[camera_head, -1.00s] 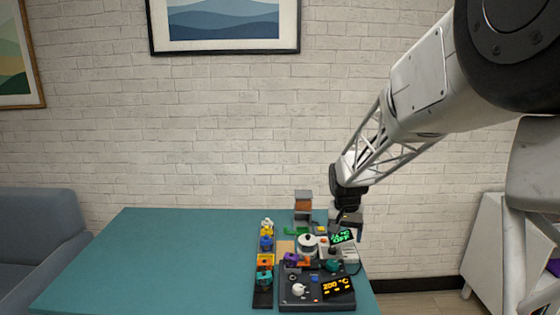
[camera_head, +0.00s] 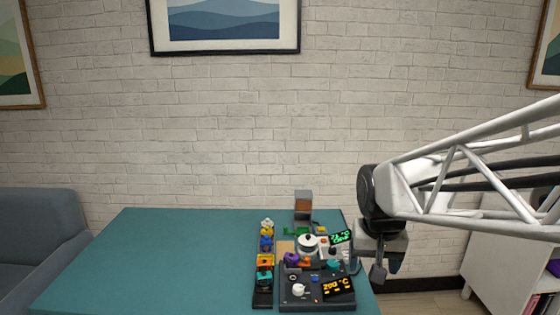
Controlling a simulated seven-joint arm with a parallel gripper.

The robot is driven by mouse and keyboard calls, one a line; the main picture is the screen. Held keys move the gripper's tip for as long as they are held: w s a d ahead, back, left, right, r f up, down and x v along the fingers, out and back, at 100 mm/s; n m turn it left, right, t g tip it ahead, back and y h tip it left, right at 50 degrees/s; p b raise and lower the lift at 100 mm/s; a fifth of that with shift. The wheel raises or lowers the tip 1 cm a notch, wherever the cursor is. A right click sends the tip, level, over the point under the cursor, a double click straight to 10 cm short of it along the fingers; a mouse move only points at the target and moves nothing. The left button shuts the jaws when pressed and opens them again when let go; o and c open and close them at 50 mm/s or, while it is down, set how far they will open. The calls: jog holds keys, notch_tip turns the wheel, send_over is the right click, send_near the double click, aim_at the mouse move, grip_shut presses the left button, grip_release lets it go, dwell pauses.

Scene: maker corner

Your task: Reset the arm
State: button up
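My gripper (camera_head: 377,268) hangs at the right edge of the teal table (camera_head: 150,250), to the right of the devices on it. It points downward, and I see no object in it. Its fingers are small and seen edge-on, so whether they are open or shut is unclear. My arm reaches in from the right side of the picture.
A dark panel (camera_head: 316,303) with a yellow "200 °C" display stands at the table's front right. Beside it is a black strip (camera_head: 263,299) with several coloured pieces. A brown-and-grey block (camera_head: 303,206) stands behind. The table's left is clear.

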jog(key=s+n, duration=0.1)
jog(key=s, duration=1.4)
jog(key=shift+s+a+f+t, duration=0.15)
jog(key=shift+s+f+t, duration=0.05)
jog(key=shift+f+t, duration=0.2)
dwell(1.1)
